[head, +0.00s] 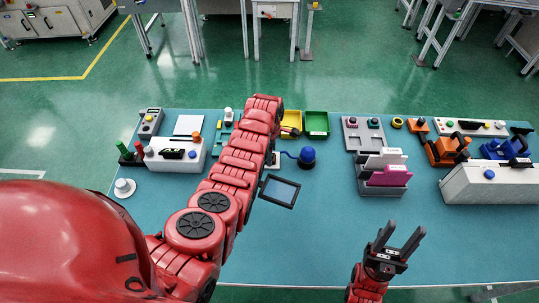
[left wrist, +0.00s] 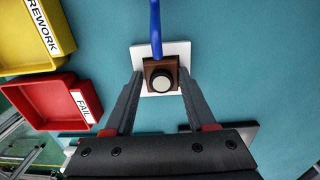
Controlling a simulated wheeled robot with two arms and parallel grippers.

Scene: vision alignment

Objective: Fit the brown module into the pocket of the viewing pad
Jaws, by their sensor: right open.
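The brown module (left wrist: 149,63), a square block with a round dark and white top, is over a white plate (left wrist: 181,52) in the left wrist view. In the head view my left arm hides the module and most of that gripper. A dark-framed pad with a grey-blue panel (head: 280,191) lies beside the arm and may be the viewing pad; its pocket cannot be made out. My right gripper (head: 403,230) is open and empty above the front of the table.
A blue cable (left wrist: 155,25) runs past the module, towards a blue dome (head: 307,156) in the head view. Yellow REWORK (left wrist: 22,40) and red FAIL (left wrist: 50,100) bins stand close by. A grey rack with cards (head: 362,135) stands right. The middle table (head: 320,235) is clear.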

